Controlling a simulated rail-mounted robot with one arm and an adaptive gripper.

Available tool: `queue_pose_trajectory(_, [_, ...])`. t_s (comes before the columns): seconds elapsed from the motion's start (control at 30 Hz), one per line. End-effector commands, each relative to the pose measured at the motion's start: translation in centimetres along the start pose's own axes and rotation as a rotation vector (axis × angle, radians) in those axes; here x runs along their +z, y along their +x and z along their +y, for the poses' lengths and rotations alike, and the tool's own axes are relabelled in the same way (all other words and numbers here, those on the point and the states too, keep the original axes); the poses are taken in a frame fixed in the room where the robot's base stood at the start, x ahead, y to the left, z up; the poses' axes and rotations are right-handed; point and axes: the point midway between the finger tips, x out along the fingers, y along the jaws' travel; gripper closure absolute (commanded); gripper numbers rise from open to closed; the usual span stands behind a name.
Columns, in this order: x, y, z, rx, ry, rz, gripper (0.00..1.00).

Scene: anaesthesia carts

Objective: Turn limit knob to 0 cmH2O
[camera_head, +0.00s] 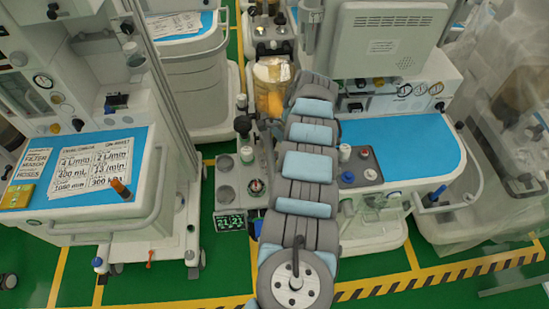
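I cannot tell for certain which part is the limit knob, and no cmH2O scale can be read. Several knobs stand near my arm. A black knob (242,124) is on a post left of the arm. A small round knob with red and green marks (256,186) is on the grey panel below it. My segmented grey and blue arm reaches up the middle of the picture and covers part of this area. My gripper does not show, so its hold cannot be seen.
A canister with orange filling (271,88) stands beside the arm's far end. A small green-lit display (229,222) sits low on the grey panel. Blue-topped carts stand left (148,210) and right (425,140). Green floor with yellow lines shows between them.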

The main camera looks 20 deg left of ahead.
Motion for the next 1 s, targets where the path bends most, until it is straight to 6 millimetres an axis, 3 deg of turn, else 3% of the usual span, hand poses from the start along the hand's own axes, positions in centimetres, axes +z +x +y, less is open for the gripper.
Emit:
queue_pose_trajectory(0.37, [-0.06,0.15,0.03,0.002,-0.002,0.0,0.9])
queue_pose_trajectory(0.4, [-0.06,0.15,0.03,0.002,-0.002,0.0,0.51])
queue_pose_trajectory(0.5, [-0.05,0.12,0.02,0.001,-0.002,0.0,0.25])
queue_pose_trajectory(1.0, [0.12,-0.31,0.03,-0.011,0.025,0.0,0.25])
